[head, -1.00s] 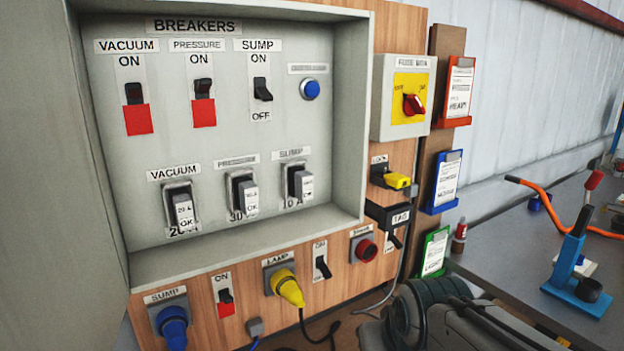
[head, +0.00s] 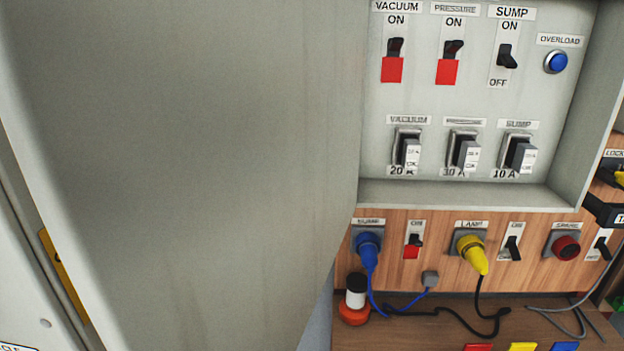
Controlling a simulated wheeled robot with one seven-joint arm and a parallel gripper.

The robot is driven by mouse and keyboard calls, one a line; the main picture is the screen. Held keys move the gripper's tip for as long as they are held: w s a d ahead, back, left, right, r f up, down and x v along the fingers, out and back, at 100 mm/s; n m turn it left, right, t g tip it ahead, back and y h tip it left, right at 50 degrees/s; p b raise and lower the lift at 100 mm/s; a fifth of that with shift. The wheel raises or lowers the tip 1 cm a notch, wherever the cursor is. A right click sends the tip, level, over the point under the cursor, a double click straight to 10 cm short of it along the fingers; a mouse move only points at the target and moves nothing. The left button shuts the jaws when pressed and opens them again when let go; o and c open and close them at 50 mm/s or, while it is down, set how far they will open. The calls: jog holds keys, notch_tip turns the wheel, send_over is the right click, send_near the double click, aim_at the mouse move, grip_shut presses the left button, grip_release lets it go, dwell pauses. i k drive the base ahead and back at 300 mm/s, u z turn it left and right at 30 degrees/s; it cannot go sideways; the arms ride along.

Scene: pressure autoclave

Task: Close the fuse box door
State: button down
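The fuse box door (head: 190,170) is a large grey panel that stands open and fills the left half of the head view. Its right edge hides the left side of the fuse box (head: 470,198). Inside the box are the vacuum, pressure and sump breakers, fuses below them, and a blue overload button (head: 556,62). My gripper is not in view.
Below the box, a wooden panel carries a blue sump plug (head: 368,247), a yellow lamp plug (head: 471,251) and a red spare socket (head: 566,247). Cables lie on the shelf beneath, near an orange and black object (head: 354,304). A yellow strip (head: 63,275) shows at the left.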

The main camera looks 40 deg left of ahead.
aim_at(190, 168)
jog(key=u, duration=0.05)
jog(key=k, duration=0.2)
jog(key=z, duration=1.55)
jog(key=k, duration=1.7)
jog(key=u, duration=1.6)
jog(key=i, duration=0.5)
jog(key=u, duration=0.3)
jog(key=k, duration=0.65)
